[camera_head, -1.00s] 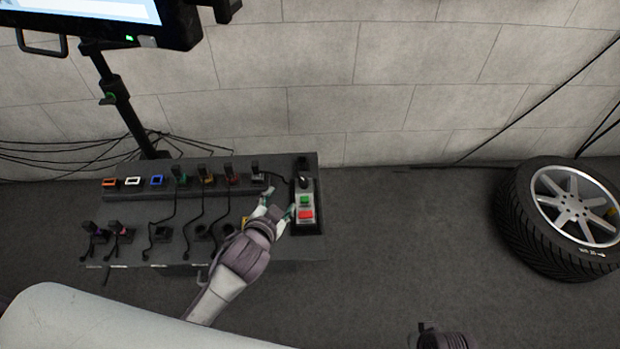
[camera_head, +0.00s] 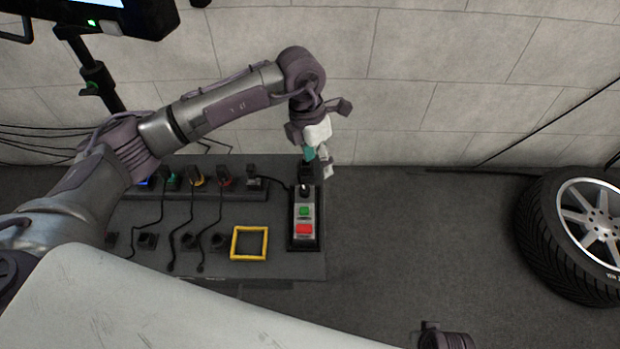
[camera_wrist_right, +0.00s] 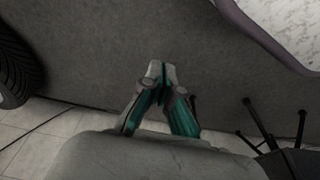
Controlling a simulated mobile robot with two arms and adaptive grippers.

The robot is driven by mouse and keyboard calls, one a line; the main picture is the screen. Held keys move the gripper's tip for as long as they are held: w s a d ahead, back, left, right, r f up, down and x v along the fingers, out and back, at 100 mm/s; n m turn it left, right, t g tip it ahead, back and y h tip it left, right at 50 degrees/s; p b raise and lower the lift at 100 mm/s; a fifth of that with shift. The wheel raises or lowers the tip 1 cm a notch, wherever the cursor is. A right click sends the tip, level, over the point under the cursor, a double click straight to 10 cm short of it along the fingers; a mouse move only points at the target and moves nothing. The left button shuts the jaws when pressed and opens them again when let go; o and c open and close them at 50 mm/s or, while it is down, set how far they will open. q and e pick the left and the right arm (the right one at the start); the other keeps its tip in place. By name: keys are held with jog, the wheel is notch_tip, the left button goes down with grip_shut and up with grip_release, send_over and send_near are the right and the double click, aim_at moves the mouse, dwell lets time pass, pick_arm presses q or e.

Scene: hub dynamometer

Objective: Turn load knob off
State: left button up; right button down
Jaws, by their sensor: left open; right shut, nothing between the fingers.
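The control box (camera_head: 304,216) stands at the right end of the dark table, with a green button (camera_head: 304,211) and a red button (camera_head: 304,229). A black knob (camera_head: 304,191) sits at its far end, above the green button in the picture. My left gripper (camera_head: 319,163) hangs from above at the far end of the box, just beyond the knob. It is open, with its fingers pointing down, and they partly hide that end of the box. I cannot tell whether a finger touches the knob. My right gripper (camera_wrist_right: 161,75) is shut and empty over bare floor in the right wrist view.
A yellow square frame (camera_head: 249,243) lies left of the box. A power strip with several plugs (camera_head: 225,186) and cables crosses the table. A monitor (camera_head: 125,18) stands at the upper left. A wheel (camera_head: 540,235) is at the right. The floor between is clear.

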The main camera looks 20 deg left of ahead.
aim_at(305, 188)
pick_arm(q)
jog(key=shift+y, duration=0.9)
jog(key=a+f, duration=0.1)
jog(key=f, duration=0.3)
jog(key=a+f+b, duration=0.1)
jog(key=f, duration=0.3)
jog(key=w+a+f+b, duration=0.1)
jog(key=f, duration=0.3)
jog(key=shift+f, duration=0.5)
pick_arm(e)
jog(key=w+v, duration=0.1)
jog(key=v, duration=0.5)
jog(key=shift+w+r, duration=0.35)
jog(key=shift+w, duration=0.25)
pick_arm(q)
grip_shut()
pick_arm(e)
jog(key=shift+t, duration=0.3)
